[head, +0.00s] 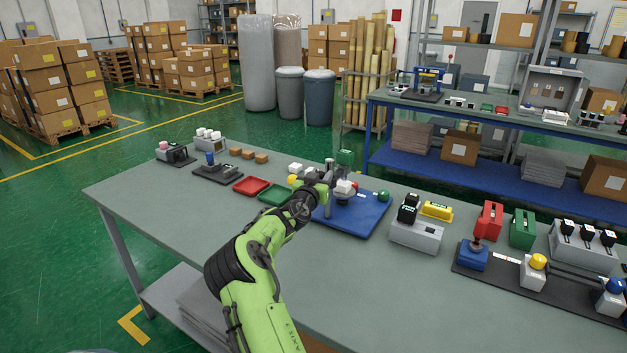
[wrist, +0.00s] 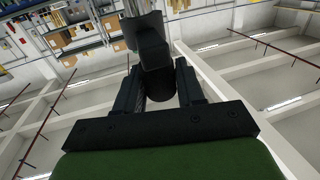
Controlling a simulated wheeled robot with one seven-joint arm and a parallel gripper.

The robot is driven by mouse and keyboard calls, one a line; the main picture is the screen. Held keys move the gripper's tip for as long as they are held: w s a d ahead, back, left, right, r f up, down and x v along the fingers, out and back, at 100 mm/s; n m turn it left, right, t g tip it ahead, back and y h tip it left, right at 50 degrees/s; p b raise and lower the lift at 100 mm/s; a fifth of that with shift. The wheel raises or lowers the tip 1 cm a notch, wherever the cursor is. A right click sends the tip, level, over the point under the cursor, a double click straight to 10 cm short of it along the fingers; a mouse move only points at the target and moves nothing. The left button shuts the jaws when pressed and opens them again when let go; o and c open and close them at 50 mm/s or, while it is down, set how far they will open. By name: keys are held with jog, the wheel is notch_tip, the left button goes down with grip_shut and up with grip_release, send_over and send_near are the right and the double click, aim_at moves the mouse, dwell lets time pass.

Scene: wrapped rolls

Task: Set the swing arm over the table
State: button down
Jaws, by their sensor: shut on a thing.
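My gripper (head: 322,184) is over the left part of a blue mat (head: 352,222) on the workbench. In the wrist view its two dark fingers (wrist: 162,88) are shut on a dark, rounded handle-like part (wrist: 152,50), which I take to be on the swing arm. A grey upright post (head: 329,165) stands by the gripper in the head view. A small white block (head: 344,186) and a grey rounded piece (head: 343,198) sit just right of the gripper. My gripper and wrist hide much of the fixture, so I cannot tell the swing arm's exact angle over its table.
A green ball-topped piece (head: 383,196) stands on the mat's right. Red (head: 252,186) and green (head: 275,194) trays lie left of my arm. A grey box with black blocks (head: 416,236) stands right of the mat. The bench's front left (head: 160,215) is clear.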

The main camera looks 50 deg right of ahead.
jog(key=c, duration=0.8)
grip_release()
jog(key=shift+a, duration=0.1)
jog(key=b+v, duration=0.1)
jog(key=v, duration=1.4)
jog(key=shift+s+a, duration=0.2)
jog(key=shift+a, duration=0.05)
